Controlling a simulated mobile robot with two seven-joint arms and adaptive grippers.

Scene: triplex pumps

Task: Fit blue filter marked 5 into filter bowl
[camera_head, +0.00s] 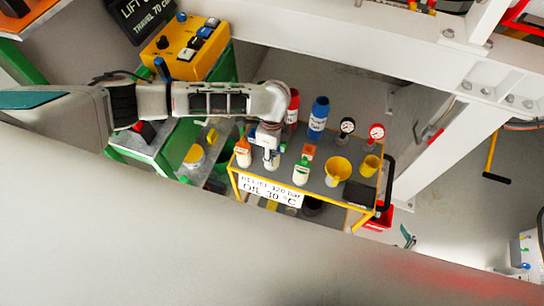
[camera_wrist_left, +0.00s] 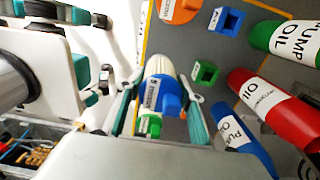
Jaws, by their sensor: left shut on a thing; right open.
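My left gripper (camera_head: 269,158) is over the near left part of the cart top. In the left wrist view its fingers (camera_wrist_left: 162,112) stand on either side of the blue filter (camera_wrist_left: 168,98) and are shut on it. I cannot pick out the filter bowl for certain. My right gripper is not in view.
The cart top holds a red oil bottle (camera_head: 292,106), a blue oil bottle (camera_head: 318,114), two gauges (camera_head: 347,126), a yellow funnel-like vessel (camera_head: 338,170), a yellow cup (camera_head: 370,166) and an orange block (camera_head: 309,151). A yellow control box (camera_head: 188,48) stands at upper left.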

